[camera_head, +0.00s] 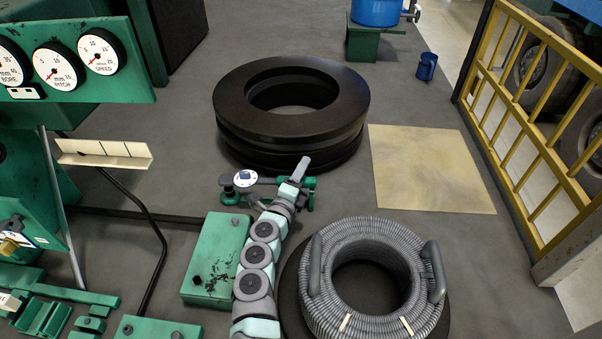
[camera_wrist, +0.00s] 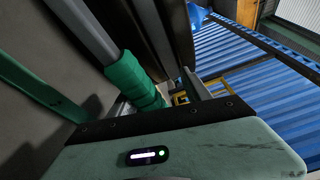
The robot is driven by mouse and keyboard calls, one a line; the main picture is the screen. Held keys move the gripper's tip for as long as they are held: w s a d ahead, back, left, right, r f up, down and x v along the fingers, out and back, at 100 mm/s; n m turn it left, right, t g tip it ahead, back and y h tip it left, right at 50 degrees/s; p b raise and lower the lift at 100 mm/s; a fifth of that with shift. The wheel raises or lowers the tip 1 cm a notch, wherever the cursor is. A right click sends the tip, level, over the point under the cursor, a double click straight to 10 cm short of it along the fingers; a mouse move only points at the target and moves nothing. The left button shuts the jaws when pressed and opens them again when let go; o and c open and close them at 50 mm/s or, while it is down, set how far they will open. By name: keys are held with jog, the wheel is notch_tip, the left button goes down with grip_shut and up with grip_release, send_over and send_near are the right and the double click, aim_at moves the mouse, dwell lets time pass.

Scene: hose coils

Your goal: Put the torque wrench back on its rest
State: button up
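A tool-like piece with a round white dial (camera_head: 245,178) and green parts shows just left of my arm's end in the head view; it looks like the torque wrench. Its right part passes behind my arm, and green parts (camera_head: 310,183) show on the other side. My gripper is around there, but its fingers are hidden in the head view. The wrist view shows a grey bar with a green sleeve (camera_wrist: 133,80) close beside my gripper (camera_wrist: 185,85). Its grip on the bar is unclear. A cream notched ledge (camera_head: 105,153), possibly the rest, stands at the left, apart from the dial piece.
A grey hose coil (camera_head: 425,300) lies right of my arm, with stacked black rings (camera_head: 235,105) behind. A green box (camera_head: 215,255) stands left of my arm. Gauges (camera_head: 58,66) hang upper left. A yellow fence (camera_head: 545,150) bounds the right. Floor around the tan mat (camera_head: 430,170) is open.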

jog(key=shift+w+f+b, duration=0.1)
jog(key=shift+f+b, duration=0.9)
jog(key=shift+f, duration=0.25)
jog(key=shift+r, duration=0.2)
dwell(0.5)
notch_tip(320, 180, up, 2)
jog(key=p, duration=0.2)
jog(key=shift+r+p, duration=0.25)
jog(key=shift+p, duration=0.05)
dwell(0.3)
jog(key=shift+d+f+b, duration=0.1)
jog(key=shift+f+b, duration=1.05)
jog(key=shift+f, duration=0.25)
